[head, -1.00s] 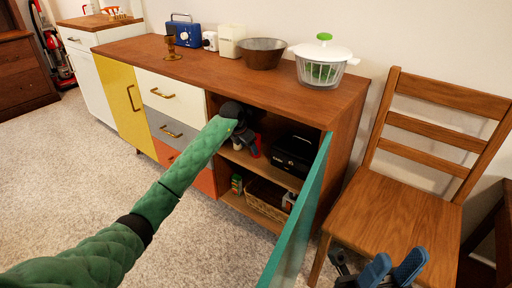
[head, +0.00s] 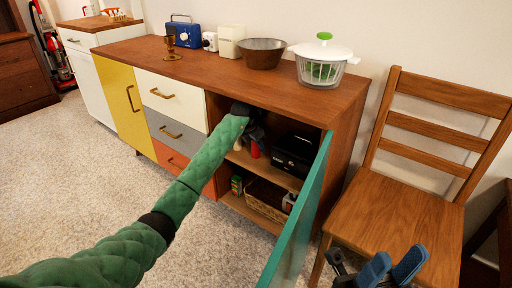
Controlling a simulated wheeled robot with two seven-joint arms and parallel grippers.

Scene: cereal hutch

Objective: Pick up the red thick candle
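A small red object, likely the red thick candle (head: 255,150), stands on the upper shelf inside the open compartment of the hutch. Only part of it shows. My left gripper (head: 257,135) is inside the compartment, right at the red object. My dark wrist and green arm hide most of its fingers, so I cannot tell whether they are open or whether they touch the candle. My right gripper (head: 392,268) is at the bottom edge, in front of the chair, with its two blue fingers apart and nothing between them.
A teal door (head: 299,215) stands open at the compartment's right. A black box (head: 295,154) is beside the candle. A wicker basket (head: 266,200) and a small green box (head: 237,185) are on the lower shelf. A wooden chair (head: 395,215) stands right of the hutch.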

